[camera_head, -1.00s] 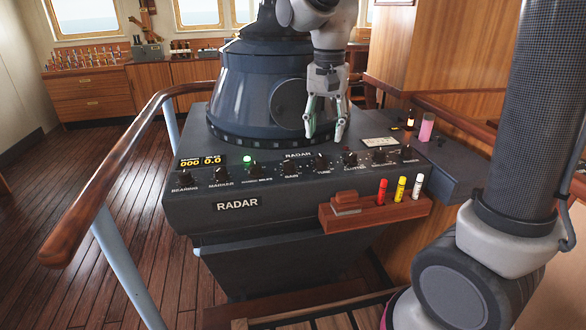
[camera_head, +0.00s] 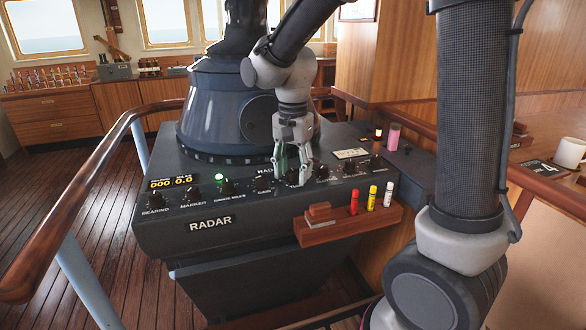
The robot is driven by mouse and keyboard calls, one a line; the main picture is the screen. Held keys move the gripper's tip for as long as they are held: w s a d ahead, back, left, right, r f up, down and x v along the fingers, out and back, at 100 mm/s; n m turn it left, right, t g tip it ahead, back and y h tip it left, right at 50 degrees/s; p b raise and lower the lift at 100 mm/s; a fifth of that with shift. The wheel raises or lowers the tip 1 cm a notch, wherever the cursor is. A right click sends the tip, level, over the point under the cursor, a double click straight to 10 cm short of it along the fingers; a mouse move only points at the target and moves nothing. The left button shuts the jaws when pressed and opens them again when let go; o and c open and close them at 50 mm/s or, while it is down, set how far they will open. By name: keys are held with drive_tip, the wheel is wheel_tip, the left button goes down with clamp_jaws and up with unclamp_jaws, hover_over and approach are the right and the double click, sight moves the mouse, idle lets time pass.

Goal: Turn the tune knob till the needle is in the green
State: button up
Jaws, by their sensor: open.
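The grey radar console (camera_head: 230,250) stands in the middle of the head view, with a row of small black knobs along its sloped front. The tune knob (camera_head: 293,176) is in that row, right of the gain knob (camera_head: 262,184), and is partly hidden by my gripper. My gripper (camera_head: 293,179) points down with its fingers apart, one on each side of the tune knob. I cannot tell whether they touch it. A small pale panel (camera_head: 351,153) lies on the console top to the right; its markings are too small to read, and no needle can be made out.
A wooden holder (camera_head: 345,227) with red, yellow and white markers is fixed at the console's front right. A wooden handrail (camera_head: 75,215) runs along the left.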

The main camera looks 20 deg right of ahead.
clamp_jaws()
drive_tip(key=shift+n, duration=0.3)
drive_tip(key=n, duration=1.1)
drive_tip(key=shift+n, duration=2.2)
